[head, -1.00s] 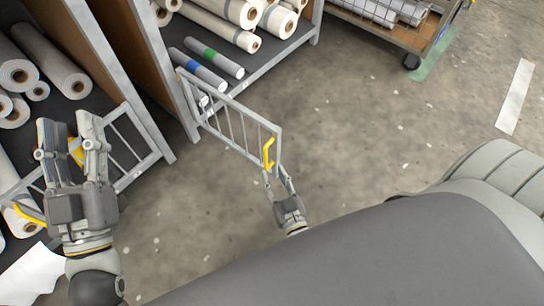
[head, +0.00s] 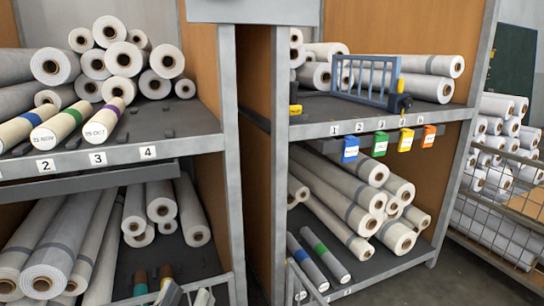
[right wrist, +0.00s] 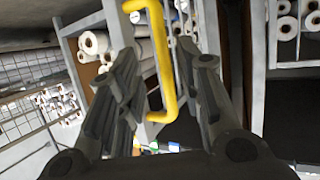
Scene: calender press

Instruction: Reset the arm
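My left gripper (head: 186,296) shows only as fingertips at the bottom edge of the head view, below the left rack. The tips appear apart with nothing visible between them; the rest is cut off. My right gripper (right wrist: 160,90) is open in the right wrist view. A yellow handle (right wrist: 166,60) stands between its spread fingers, and I cannot tell whether they touch it.
The left rack (head: 225,120) and right rack (head: 280,150) hold many rolls on two levels. A small blue gate (head: 366,78) stands on the right rack's upper shelf. Coloured tags (head: 380,145) hang below it. A wire cart (head: 500,235) of rolls stands at right.

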